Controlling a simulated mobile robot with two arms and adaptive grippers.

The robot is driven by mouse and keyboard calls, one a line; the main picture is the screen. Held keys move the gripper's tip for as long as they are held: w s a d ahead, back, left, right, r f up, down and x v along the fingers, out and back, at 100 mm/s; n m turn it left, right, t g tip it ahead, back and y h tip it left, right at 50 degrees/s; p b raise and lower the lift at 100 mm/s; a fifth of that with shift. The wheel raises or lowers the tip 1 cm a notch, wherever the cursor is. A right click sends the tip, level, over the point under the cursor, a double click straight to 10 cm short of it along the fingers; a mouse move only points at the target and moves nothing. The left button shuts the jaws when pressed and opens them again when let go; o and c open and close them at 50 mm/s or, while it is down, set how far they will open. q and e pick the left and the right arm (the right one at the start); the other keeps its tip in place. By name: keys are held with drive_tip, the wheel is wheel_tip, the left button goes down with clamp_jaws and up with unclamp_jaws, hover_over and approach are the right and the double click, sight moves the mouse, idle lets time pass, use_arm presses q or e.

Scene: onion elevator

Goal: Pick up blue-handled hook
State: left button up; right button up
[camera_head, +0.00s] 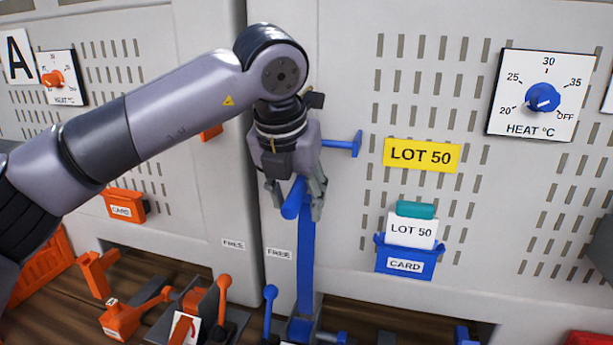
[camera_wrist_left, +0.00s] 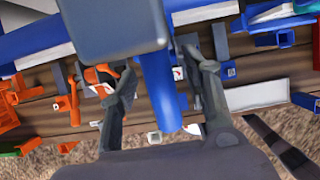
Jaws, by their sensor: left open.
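My left gripper (camera_head: 297,203) points down in front of the cabinets, its fingers open. A blue round bar (camera_head: 291,210), which looks like the handle of the blue-handled hook, lies between its fingers at the top of an upright blue post (camera_head: 306,255). In the left wrist view the blue bar (camera_wrist_left: 160,92) runs between the two open fingers (camera_wrist_left: 150,85), with gaps on both sides. I cannot tell whether a finger touches it. The hook end is not clearly visible. My right gripper is not in view.
A blue wall peg (camera_head: 345,144) sticks out just right of the gripper. A blue card holder (camera_head: 407,257) and a yellow LOT 50 label (camera_head: 421,155) are on the right cabinet. Orange levers (camera_head: 205,305) and a blue ball-topped lever (camera_head: 270,300) stand on the wooden surface below.

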use_arm(q)
drive_tip(key=shift+s, duration=0.1)
drive_tip(key=shift+c, duration=0.5)
drive_tip(key=shift+c, duration=0.7)
clamp_jaws()
